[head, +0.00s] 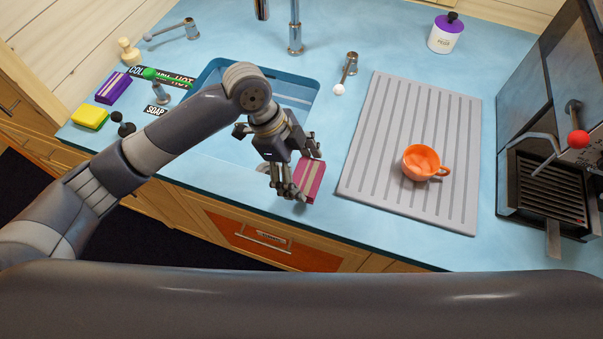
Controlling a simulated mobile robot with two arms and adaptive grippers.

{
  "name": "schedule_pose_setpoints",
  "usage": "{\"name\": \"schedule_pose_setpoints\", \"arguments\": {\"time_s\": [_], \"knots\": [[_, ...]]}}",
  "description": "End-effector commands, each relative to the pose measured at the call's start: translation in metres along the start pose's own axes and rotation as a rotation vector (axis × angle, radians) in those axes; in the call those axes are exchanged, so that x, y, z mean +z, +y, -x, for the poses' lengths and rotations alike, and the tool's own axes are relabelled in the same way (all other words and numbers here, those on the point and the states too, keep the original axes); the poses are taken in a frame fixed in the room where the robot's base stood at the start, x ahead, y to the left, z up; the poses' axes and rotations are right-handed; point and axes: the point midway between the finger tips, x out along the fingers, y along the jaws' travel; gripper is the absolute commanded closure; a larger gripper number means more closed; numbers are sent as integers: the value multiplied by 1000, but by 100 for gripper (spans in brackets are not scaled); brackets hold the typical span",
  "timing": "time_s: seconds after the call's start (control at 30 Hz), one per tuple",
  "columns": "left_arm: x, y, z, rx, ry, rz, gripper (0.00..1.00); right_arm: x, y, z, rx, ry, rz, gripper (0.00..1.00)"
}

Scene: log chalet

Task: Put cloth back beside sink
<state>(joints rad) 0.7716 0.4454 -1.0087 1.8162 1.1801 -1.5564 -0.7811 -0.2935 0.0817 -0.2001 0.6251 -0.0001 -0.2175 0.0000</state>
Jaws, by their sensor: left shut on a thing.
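A folded pink-red cloth (310,181) with a pale stripe is in my left gripper (288,190). The gripper is shut on the cloth's left side and hangs over the front part of the counter, in front of the sink (303,80). My left arm and hand hide much of the sink. I cannot tell whether the cloth touches the counter. A purple folded cloth (113,89) lies on the counter to the left of the sink. My right gripper is out of view.
A grey draining mat (372,150) with an orange cup (423,163) lies to the right. A coffee machine (550,150) stands far right, a white jar (445,35) behind.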

Motion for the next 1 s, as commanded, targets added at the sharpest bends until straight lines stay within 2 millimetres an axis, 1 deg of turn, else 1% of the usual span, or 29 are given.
{"name": "schedule_pose_setpoints", "arguments": {"time_s": [0.13, 0.23, 0.57, 0.6, 0.67, 1.0], "knots": [[7, 2, -17, 6, -2, 3, 44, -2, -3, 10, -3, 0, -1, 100], [11, 1, -27, 3, -2, 2, 44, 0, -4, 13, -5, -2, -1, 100], [13, 1, -32, 2, -2, 0, 44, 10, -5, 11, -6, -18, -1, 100], [13, 1, -32, 1, -2, 0, 13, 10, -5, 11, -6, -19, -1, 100], [13, 1, -32, 1, -2, 0, 0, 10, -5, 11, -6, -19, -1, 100], [13, 1, -32, 1, -2, 0, 0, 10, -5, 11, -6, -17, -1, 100]]}}
